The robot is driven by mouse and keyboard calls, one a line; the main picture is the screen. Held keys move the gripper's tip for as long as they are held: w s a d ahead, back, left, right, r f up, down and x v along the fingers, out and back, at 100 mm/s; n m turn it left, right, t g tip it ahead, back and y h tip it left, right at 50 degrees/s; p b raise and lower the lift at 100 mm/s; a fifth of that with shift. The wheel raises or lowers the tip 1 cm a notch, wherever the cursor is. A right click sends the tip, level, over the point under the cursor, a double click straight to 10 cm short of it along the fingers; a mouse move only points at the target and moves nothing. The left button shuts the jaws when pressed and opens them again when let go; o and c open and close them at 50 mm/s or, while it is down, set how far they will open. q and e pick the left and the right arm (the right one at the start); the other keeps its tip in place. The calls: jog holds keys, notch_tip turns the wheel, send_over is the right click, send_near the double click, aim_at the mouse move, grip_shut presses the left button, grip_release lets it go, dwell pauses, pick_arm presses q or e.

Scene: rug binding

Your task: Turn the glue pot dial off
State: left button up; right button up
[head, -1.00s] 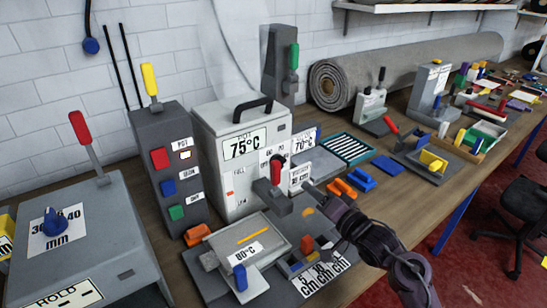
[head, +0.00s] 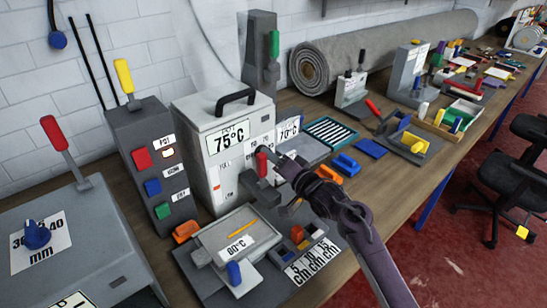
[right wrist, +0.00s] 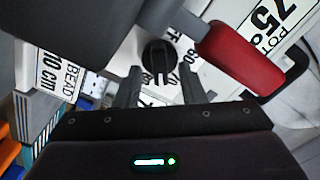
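The glue pot (head: 206,150) is the white box with a black top handle and a 75°C label (head: 228,138). In the right wrist view its dial (right wrist: 158,58) is a round black knob with a raised grip bar, set on the white face with numbers around it. My right gripper (right wrist: 160,88) is open, with one finger on each side of the dial's lower edge; contact cannot be told. In the head view my right gripper (head: 277,157) is at the pot's right front, and the dial is hidden there. My left gripper is not in view.
A red-handled lever (head: 262,164) stands close beside my right gripper; its red grip (right wrist: 242,56) also shows in the right wrist view. A grey switch box (head: 130,135) stands left of the pot. An 80°C tray (head: 265,232) lies in front.

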jog(key=c, duration=0.7)
grip_shut()
jog(key=shift+a+n+b, duration=0.1)
jog(key=shift+n+b, duration=0.55)
jog(key=shift+n, duration=2.75)
jog(key=shift+s, duration=0.1)
